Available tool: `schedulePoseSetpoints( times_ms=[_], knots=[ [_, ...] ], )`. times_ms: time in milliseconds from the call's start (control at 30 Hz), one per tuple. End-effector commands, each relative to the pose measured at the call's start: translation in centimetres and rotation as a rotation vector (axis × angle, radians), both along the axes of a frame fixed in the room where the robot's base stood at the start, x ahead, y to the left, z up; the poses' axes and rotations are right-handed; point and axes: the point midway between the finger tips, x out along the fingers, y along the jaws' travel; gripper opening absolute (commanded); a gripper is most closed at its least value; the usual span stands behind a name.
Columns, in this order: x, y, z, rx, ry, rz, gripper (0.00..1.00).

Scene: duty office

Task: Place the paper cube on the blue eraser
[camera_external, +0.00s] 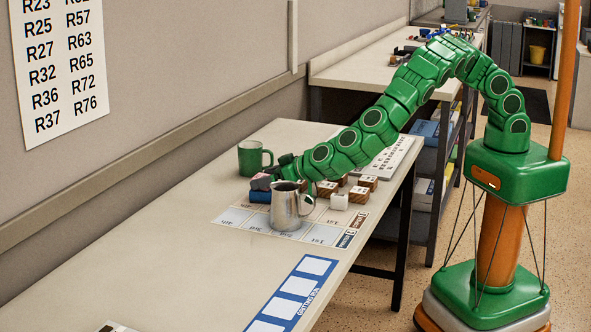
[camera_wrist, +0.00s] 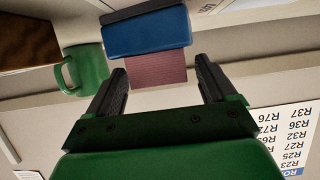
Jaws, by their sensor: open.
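A pinkish block with fine layered lines, apparently the paper cube (camera_external: 262,182), rests on top of the blue eraser (camera_external: 259,197), left of the metal pitcher. In the wrist view, which looks upside down, the paper cube (camera_wrist: 160,75) is against the blue eraser (camera_wrist: 147,32). My gripper (camera_wrist: 159,66) is open, its fingertips on either side of the paper cube with gaps showing.
A metal pitcher (camera_external: 287,208) stands in front of the eraser. A green mug (camera_external: 251,159) stands behind it.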

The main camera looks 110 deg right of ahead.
Motion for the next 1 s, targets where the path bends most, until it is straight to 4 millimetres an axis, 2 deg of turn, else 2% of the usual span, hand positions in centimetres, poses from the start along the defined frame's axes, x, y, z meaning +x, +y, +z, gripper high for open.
schedulePoseSetpoints(
  times_ms=[800,1000],
  knots=[
    [-6.1,6.3,3.7,-0.001,-0.002,0.003,0.84],
    [-7.1,7.1,4.3,0.000,-0.002,0.001,0.84]
  ],
)
